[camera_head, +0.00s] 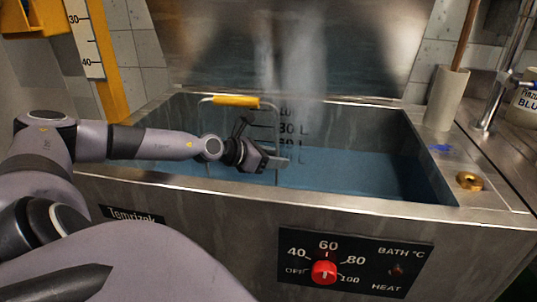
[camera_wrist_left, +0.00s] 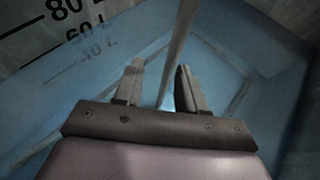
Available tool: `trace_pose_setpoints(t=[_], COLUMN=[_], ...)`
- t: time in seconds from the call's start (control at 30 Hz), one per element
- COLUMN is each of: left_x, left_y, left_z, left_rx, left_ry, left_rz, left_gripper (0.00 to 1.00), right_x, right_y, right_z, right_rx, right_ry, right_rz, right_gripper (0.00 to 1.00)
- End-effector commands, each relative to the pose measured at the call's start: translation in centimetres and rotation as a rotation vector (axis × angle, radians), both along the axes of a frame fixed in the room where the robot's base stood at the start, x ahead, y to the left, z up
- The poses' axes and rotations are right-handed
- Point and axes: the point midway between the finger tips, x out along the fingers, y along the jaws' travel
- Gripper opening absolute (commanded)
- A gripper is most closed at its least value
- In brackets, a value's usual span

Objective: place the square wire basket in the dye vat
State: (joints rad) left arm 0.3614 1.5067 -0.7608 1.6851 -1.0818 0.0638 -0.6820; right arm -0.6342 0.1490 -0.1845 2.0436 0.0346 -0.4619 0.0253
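The dye vat (camera_head: 180,190) is a steel tank holding blue dye (camera_head: 350,165). The square wire basket's yellow grip (camera_head: 236,101) stands above the dye on a tall wire handle, inside the vat at its left. The basket's lower part is under the dye; faint straight frame lines show in the left wrist view. My left gripper (camera_head: 277,161) is over the dye beside the handle's right upright. In the left wrist view its fingers (camera_wrist_left: 158,88) are apart, with a handle wire (camera_wrist_left: 181,35) showing between them; I cannot tell whether they touch it. My right gripper is out of view.
The vat's front panel has a red heat knob (camera_head: 324,272). A brass ring (camera_head: 469,181) lies on the right rim. A beige cylinder (camera_head: 446,100) with a wooden rod, a steel pipe and a labelled bucket (camera_head: 524,105) stand at the right. Steam rises behind.

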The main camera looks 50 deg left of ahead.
Motion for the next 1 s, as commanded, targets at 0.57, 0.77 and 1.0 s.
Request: trace_pose_setpoints(t=[0.57, 0.77, 1.0], left_x=[-2.1, -3.6, -5.8], left_y=[0.6, 0.8, 1.3], left_z=[1.8, 2.8, 3.9], left_rx=[0.005, 0.005, 0.002], left_ry=[-0.003, -0.003, -0.005], left_rz=[-0.002, -0.002, 0.003], left_gripper=[0.40, 0.40, 0.40], right_x=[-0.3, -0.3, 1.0], right_y=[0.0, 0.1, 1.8], right_z=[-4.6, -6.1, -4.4], right_rx=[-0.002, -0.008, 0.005], right_ry=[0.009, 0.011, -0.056], right_rz=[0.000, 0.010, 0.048], right_gripper=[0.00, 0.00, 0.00])
